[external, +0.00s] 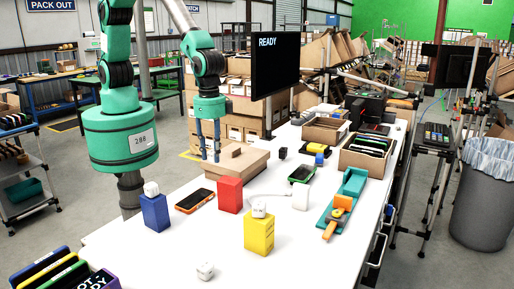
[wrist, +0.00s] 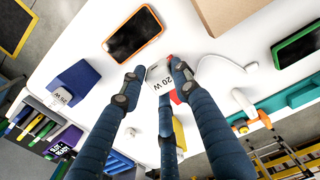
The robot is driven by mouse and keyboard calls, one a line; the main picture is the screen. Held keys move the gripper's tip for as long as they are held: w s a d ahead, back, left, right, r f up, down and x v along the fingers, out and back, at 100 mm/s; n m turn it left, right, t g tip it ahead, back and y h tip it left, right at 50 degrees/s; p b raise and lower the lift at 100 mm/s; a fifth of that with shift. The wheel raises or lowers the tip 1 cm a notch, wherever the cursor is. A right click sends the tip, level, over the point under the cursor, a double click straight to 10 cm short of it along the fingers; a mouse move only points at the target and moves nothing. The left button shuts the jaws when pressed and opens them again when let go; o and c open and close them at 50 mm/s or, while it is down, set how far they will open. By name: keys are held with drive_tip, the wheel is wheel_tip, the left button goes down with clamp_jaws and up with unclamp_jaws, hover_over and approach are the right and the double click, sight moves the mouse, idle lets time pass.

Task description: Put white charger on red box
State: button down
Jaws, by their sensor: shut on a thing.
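A white charger marked 20 W (wrist: 158,76) is between my fingertips in the wrist view. My gripper (wrist: 154,78) is shut on it. The red box (external: 229,195) stands upright on the white table. In the wrist view, parts of the red box (wrist: 174,98) show beneath and beside the held charger, mostly hidden by it and the fingers. In the external view my gripper (external: 210,156) is above and slightly left of the red box, fingers pointing down.
A blue box (external: 154,213) and a yellow box (external: 259,236) each carry a white charger. Another white charger (external: 205,270) lies near the table front. An orange-edged phone (external: 195,201) is left of the red box. A cardboard box (external: 240,163) sits behind it.

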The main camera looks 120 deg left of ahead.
hover_over(229, 180)
drive_tip(key=shift+s+f, duration=0.3)
drive_tip(key=shift+d, duration=0.1)
drive_tip(key=shift+w, duration=0.25)
drive_tip(key=shift+w+f, duration=0.15)
drive_tip(key=shift+w, duration=0.05)
drive_tip(key=shift+f, duration=1.65)
drive_tip(key=shift+f, duration=0.15)
drive_tip(key=c, duration=1.3)
unclamp_jaws()
